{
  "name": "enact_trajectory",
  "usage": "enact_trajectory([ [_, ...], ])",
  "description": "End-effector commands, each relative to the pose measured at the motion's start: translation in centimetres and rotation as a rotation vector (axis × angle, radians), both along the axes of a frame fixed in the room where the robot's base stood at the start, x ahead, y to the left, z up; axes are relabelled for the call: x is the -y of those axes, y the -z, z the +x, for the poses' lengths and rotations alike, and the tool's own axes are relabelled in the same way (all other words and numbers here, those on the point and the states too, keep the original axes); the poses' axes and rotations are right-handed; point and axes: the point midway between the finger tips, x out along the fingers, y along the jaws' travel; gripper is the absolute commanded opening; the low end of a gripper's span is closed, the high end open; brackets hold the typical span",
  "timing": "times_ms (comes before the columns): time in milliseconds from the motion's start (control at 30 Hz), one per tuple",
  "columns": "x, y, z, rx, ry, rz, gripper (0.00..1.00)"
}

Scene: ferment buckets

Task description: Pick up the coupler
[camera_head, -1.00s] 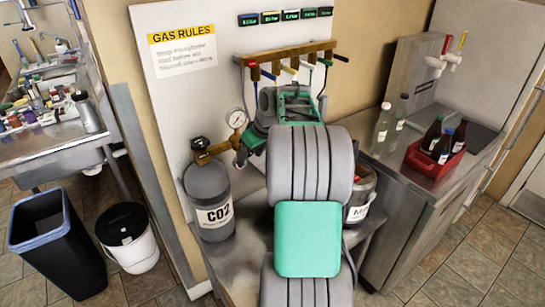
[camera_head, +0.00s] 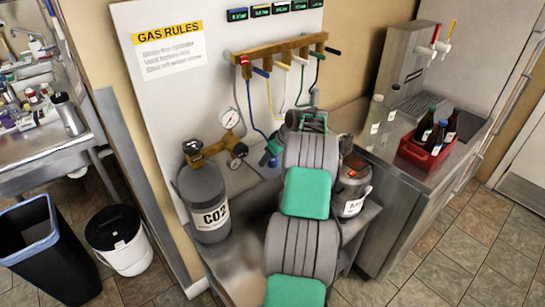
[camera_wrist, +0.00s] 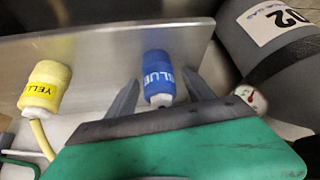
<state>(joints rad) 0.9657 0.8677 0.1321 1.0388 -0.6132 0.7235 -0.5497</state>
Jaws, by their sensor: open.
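In the wrist view a blue coupler (camera_wrist: 157,76) labelled BLUE stands between the two fingers of my gripper (camera_wrist: 160,84). The fingers are spread, one on each side of it, and I see no clear contact. A yellow coupler (camera_wrist: 44,88) with a yellow hose is to the left, outside the fingers. Both lie against a grey metal surface (camera_wrist: 95,60). The task does not say which coupler is meant.
A CO2 cylinder (camera_head: 205,200) with a regulator and gauge (camera_head: 230,118) stands left of my arm. A wooden manifold (camera_head: 280,50) with coloured hoses hangs behind. A grey keg (camera_head: 352,185) stands close on the right. A red bottle crate (camera_head: 418,155) sits on the right counter.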

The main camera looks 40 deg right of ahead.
Motion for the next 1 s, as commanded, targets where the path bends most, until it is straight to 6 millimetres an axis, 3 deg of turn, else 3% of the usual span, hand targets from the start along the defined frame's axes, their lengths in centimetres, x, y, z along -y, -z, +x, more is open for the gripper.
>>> enact_trajectory([
  [133, -0.07, 0.01, 0.06, 0.000, -0.001, 0.000, 0.60],
  [867, -0.11, 0.01, 0.05, -0.001, -0.002, 0.001, 0.00],
  [1000, -0.11, 0.03, 0.03, -0.001, -0.002, 0.001, 0.00],
])
